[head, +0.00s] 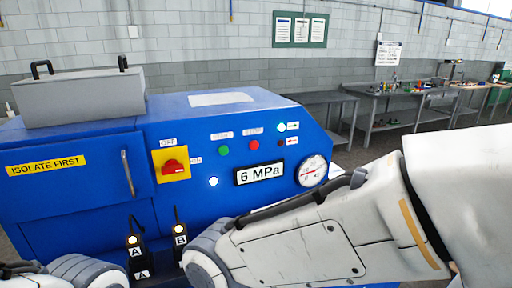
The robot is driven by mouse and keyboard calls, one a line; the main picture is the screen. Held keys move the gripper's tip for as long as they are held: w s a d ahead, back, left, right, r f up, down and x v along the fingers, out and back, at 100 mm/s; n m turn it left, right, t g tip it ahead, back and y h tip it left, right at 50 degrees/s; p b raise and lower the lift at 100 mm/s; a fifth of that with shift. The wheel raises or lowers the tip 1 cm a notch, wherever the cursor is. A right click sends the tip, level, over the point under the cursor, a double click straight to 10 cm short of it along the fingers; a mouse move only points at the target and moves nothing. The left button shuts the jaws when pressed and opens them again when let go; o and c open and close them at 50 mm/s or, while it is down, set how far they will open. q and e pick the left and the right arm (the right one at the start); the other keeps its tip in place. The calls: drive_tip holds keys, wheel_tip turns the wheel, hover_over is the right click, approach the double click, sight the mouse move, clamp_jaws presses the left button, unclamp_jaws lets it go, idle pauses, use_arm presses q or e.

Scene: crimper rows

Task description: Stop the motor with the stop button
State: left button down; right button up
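The stop button (254,145) is a small round red button on the sloped front panel of the blue machine (230,112), with a small, barely legible label above it. A green button (223,150) sits just left of it. Nothing touches or covers either button. My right arm crosses the lower right of the view, below the panel, and runs down to a joint at the bottom edge. My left arm shows only at the lower left corner. Neither gripper shows, so I cannot tell their state.
Left of the buttons is a red rotary switch (173,166) on a yellow plate. A "6 MPa" plate (259,173), a gauge (313,171) and lit lamps (282,127) share the panel. Black devices A (134,250) and B (180,240) stand in front. Workbenches (400,90) line the back wall.

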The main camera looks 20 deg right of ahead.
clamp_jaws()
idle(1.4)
